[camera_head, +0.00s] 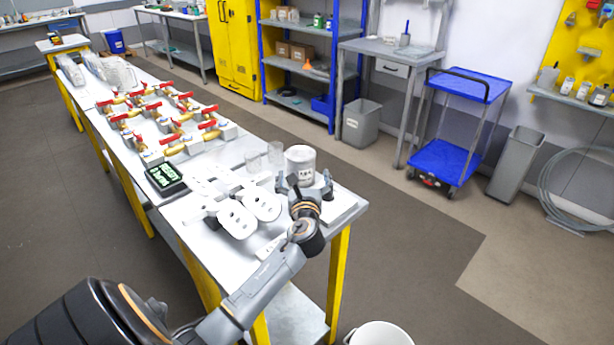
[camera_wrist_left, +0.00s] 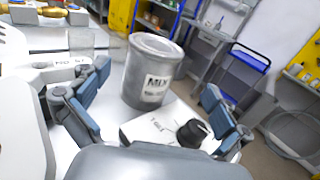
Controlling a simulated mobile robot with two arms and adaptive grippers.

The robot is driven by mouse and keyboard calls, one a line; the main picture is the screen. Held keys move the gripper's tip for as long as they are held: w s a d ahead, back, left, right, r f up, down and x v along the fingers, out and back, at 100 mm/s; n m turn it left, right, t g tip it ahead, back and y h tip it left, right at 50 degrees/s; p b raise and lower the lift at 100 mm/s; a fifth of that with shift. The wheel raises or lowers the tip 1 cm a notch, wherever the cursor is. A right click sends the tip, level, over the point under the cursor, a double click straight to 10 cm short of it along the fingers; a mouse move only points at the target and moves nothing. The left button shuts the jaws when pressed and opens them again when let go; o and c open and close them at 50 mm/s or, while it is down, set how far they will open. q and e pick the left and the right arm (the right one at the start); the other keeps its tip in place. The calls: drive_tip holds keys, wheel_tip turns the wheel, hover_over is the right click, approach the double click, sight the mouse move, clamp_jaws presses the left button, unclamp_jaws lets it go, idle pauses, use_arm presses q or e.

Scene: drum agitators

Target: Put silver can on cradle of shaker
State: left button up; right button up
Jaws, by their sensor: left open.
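The silver can (camera_head: 300,165) stands upright near the right end of the white table. It also shows in the wrist view (camera_wrist_left: 152,72), with a dark-lettered label and a lid. My left gripper (camera_head: 306,190) is in front of it. In the wrist view its open fingers (camera_wrist_left: 155,108) spread to either side of the can, and I see no contact. White equipment with rounded paddles (camera_head: 236,219) lies left of the can. I cannot tell which part is the shaker's cradle. My right gripper is not in view.
A white lettered surface with a black knob (camera_wrist_left: 192,134) lies close to the can. Clear beakers (camera_head: 253,161) stand to its left. Red-handled brass valves (camera_head: 165,120) and a dark display (camera_head: 165,179) are farther along the table. Open floor lies right of the table.

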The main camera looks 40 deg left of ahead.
sight(301, 159)
use_arm(q)
drive_tip(key=shift+w+a+f+y, duration=0.2)
drive_tip(key=shift+w+a+y, duration=0.2)
drive_tip(key=shift+a, duration=0.5)
drive_tip(key=shift+w+a+g, duration=0.25)
drive_tip(key=shift+a+g, duration=0.05)
drive_tip(key=x, duration=0.5)
drive_tip(key=shift+w+f, duration=0.3)
drive_tip(key=shift+w, duration=0.2)
drive_tip(key=shift+w+a, duration=0.2)
drive_tip(key=shift+a, duration=0.1)
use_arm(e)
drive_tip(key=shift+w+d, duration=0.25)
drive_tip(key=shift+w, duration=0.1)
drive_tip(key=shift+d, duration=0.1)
use_arm(q)
drive_tip(key=c, duration=1.5)
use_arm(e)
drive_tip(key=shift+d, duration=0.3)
